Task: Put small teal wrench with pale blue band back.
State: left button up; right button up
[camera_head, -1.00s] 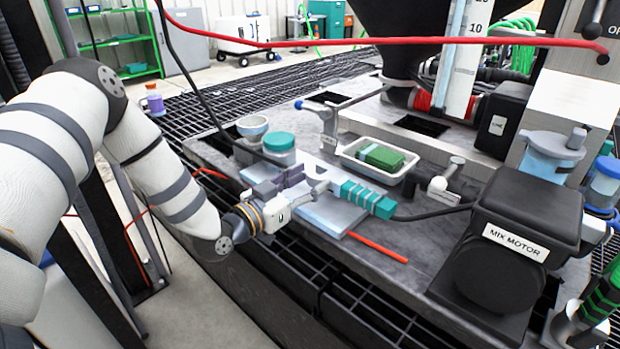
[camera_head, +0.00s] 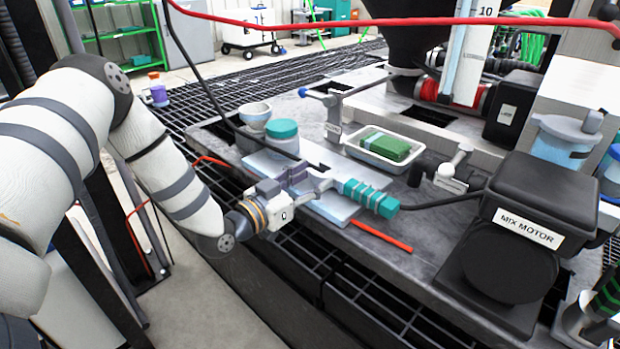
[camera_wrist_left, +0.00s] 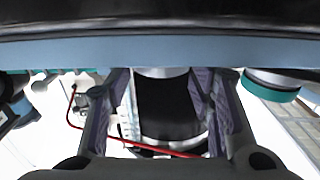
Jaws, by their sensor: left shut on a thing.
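The teal wrench (camera_head: 367,194) has a ridged teal handle and a pale grey-blue head end. It lies roughly level, its handle pointing right, above a pale blue pad (camera_head: 333,207) on the grey bench. My left gripper (camera_head: 304,181) is shut on its head end, at the left of the pad. In the left wrist view, the gripper fingers (camera_wrist_left: 160,112) reach up to a long pale blue bar across the picture, and teal ridges show at the left. I cannot tell whether the wrench touches the pad.
A teal-lidded jar (camera_head: 282,142) and a small bowl (camera_head: 256,113) stand behind the gripper. A white tray (camera_head: 413,153) with a green block sits behind the wrench. A red rod (camera_head: 382,237) lies in front. The mix motor (camera_head: 535,205) stands at the right.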

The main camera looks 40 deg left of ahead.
pick_arm(q)
jog(key=shift+f, duration=0.2)
jog(key=o, duration=1.4)
